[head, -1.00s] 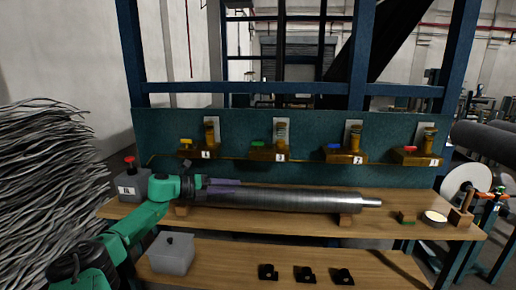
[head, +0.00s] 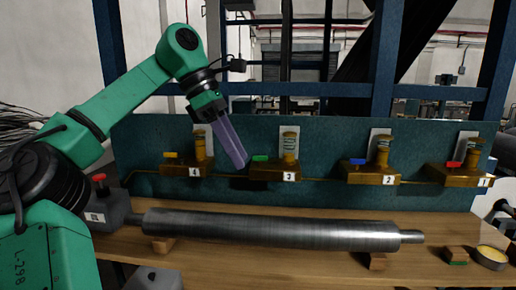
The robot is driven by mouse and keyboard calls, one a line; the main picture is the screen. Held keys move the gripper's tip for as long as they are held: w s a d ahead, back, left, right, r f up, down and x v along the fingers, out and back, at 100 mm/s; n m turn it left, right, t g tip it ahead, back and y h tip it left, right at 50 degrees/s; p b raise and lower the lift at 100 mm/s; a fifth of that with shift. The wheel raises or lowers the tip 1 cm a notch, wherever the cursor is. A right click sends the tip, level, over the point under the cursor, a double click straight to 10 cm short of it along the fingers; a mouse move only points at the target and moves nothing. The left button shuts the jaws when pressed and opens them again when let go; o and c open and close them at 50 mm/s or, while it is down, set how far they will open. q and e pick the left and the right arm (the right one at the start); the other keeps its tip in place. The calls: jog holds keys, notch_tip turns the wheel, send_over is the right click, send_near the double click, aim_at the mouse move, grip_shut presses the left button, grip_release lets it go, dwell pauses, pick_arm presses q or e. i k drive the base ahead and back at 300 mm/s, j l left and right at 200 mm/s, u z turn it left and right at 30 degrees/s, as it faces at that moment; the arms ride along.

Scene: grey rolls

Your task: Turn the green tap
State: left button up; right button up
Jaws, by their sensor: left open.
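The green tap (head: 261,158) is the small green handle on the brass valve block numbered 3 (head: 276,173), on the teal back panel. My left gripper (head: 240,165) hangs down from the upper left, with purple fingers. Its tips are just left of the green handle, close to it; I cannot tell whether they touch it. The fingers overlap in this view, and the gripper is open with nothing seen in it. My right gripper is not in view.
Other valves carry a yellow handle (head: 171,155), a blue handle (head: 357,162) and a red handle (head: 454,164). A steel roller (head: 270,229) lies on wooden blocks on the bench (head: 440,225) below. A grey box with a red knob (head: 99,178) stands at left.

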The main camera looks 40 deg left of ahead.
aim_at(260, 159)
jog(key=i+j, duration=0.3)
jog(key=j, duration=0.15)
jog(key=i+j, duration=0.3)
jog(key=j, duration=0.15)
jog(key=i+j, duration=0.3)
jog(key=j, duration=0.15)
